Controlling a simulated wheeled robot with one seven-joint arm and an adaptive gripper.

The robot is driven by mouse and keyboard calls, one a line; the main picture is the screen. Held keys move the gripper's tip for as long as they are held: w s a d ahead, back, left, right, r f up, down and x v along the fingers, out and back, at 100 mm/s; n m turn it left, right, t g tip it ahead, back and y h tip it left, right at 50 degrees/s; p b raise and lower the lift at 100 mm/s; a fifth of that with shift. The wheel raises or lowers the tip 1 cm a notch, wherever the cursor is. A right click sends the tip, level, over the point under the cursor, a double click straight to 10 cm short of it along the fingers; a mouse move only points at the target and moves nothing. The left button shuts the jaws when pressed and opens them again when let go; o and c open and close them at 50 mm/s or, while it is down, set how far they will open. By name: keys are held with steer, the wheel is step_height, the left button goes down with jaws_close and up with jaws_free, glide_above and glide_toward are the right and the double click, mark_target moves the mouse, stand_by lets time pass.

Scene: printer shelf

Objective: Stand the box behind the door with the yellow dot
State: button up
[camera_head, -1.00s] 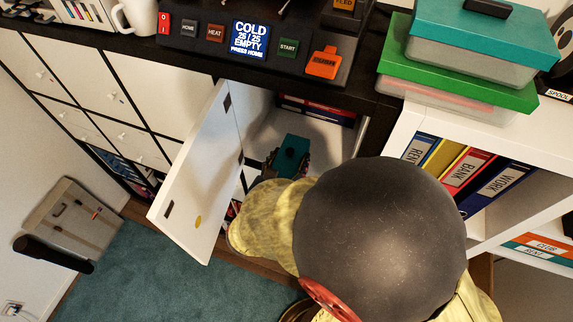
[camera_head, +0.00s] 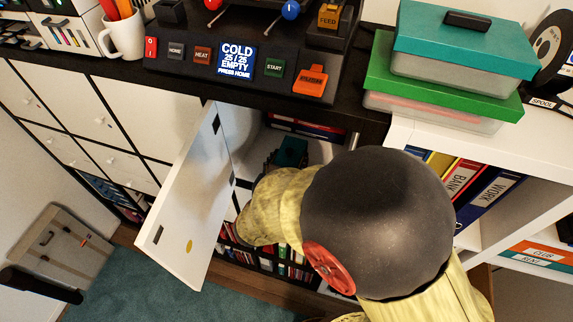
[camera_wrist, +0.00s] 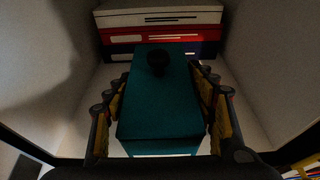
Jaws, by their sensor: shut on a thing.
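The door with the yellow dot (camera_head: 195,200) stands open, swung out to the left of its compartment. The teal box (camera_wrist: 160,100) with a dark round knob fills the middle of the wrist view, between the two fingers. My gripper (camera_wrist: 163,112) is shut on it, inside the white-walled compartment. In the head view the teal box (camera_head: 291,152) shows only in part, just inside the opening; my arm hides the rest. I cannot tell whether its base touches the compartment floor.
Several binders (camera_wrist: 160,38) lie stacked at the back of the compartment. Below it is a row of small coloured items (camera_head: 270,262). A printer panel (camera_head: 237,62) sits above, and an open shelf with binders (camera_head: 470,180) stands to the right.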

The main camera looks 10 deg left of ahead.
steer(key=shift+b+x, duration=1)
steer(key=shift+x, duration=1.15)
steer(key=shift+f+b, duration=0.45)
steer(key=o, duration=1.4)
steer(key=shift+c, duration=0.2)
steer(key=shift+s, duration=0.1)
steer(key=d+v, duration=0.1)
steer(key=v, duration=1)
steer(key=shift+s+a+r, duration=0.2)
steer(key=shift+s+a, duration=0.2)
steer(key=shift+a, duration=0.15)
